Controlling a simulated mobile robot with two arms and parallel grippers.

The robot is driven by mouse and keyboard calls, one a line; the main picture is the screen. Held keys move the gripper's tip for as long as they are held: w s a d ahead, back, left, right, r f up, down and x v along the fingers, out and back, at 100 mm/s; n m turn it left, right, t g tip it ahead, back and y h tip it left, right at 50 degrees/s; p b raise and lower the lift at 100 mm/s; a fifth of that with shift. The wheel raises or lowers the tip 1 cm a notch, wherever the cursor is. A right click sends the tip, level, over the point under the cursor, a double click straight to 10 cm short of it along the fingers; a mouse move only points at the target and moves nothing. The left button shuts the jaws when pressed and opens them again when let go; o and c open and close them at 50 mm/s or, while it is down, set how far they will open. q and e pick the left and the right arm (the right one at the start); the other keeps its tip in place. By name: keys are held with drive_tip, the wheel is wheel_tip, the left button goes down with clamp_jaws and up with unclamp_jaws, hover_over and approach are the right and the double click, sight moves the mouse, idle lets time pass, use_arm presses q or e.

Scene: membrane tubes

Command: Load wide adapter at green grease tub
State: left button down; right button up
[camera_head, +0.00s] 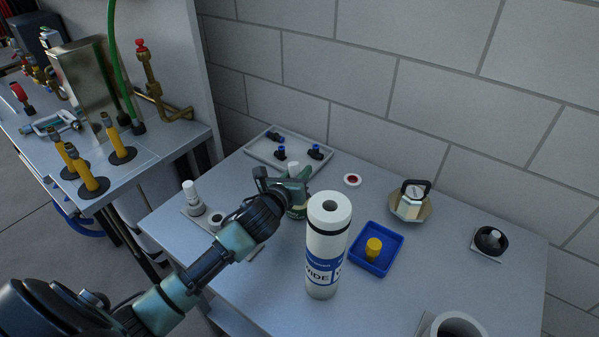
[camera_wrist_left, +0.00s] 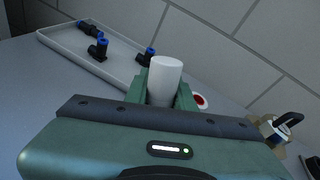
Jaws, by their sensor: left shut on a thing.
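My left gripper (camera_head: 296,180) is shut on a white cylindrical piece, likely the wide adapter (camera_head: 293,168). In the left wrist view, the white adapter (camera_wrist_left: 165,80) stands up between the green fingers (camera_wrist_left: 166,92). In the head view the gripper is over the table, left of and behind a tall white tube labelled "WIDE" (camera_head: 327,245). A greenish shape shows low beside the gripper; I cannot tell whether it is the grease tub or part of the gripper. No separate green tub is clear. My right gripper is not in view.
A grey tray (camera_head: 262,153) holds dark fittings with blue ends. A blue tray (camera_head: 395,262) with a yellow cylinder (camera_head: 374,247) is right of the tube. A red-and-white disc (camera_head: 352,180) lies behind. A small stand with white pieces (camera_head: 191,193) is at left.

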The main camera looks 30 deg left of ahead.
use_arm(q)
drive_tip(key=shift+f, duration=0.6)
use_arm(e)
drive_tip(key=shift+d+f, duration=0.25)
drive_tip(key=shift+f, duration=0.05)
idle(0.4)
use_arm(q)
wheel_tip(320, 180, up, 7)
drive_tip(key=p, duration=0.7)
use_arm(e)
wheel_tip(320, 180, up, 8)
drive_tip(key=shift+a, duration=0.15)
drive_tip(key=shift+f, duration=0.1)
